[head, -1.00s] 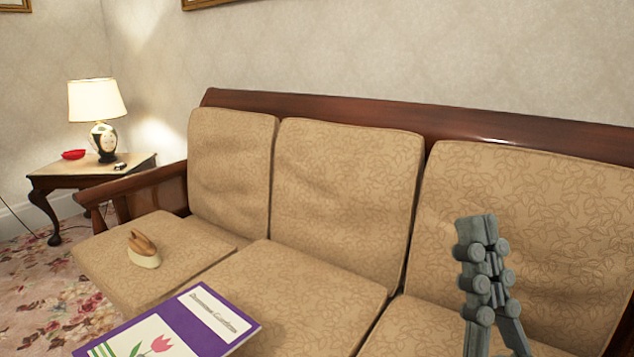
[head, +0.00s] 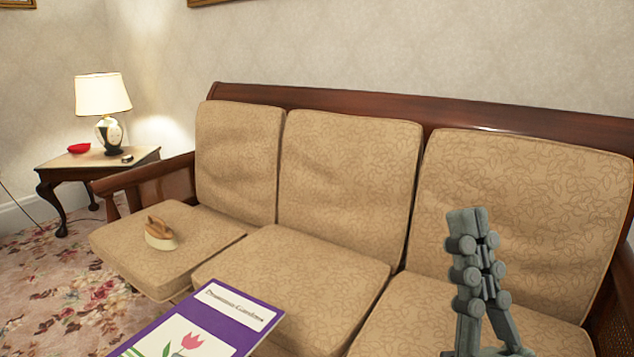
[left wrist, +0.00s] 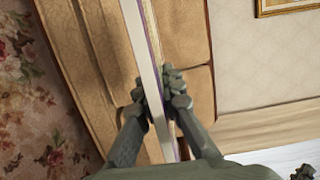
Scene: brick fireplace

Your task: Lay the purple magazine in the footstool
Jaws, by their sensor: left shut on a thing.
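The purple magazine (head: 216,322) has a tulip picture and a white title label on its cover. It shows at the bottom of the head view, in front of the sofa, its lower part cut off. In the left wrist view the magazine (left wrist: 146,62) is edge-on. My left gripper (left wrist: 158,96) is shut on it, one finger on each side. My right gripper (head: 476,228) is empty in front of the sofa's right part, its fingers together. I see no footstool in either view.
A tan cushioned sofa (head: 296,288) with a wooden frame fills the middle. A small brown and cream object (head: 160,234) lies on its left seat. A side table (head: 88,167) at left holds a lamp (head: 104,102) and a red dish (head: 79,148). Flowered carpet (head: 58,290) is open at lower left.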

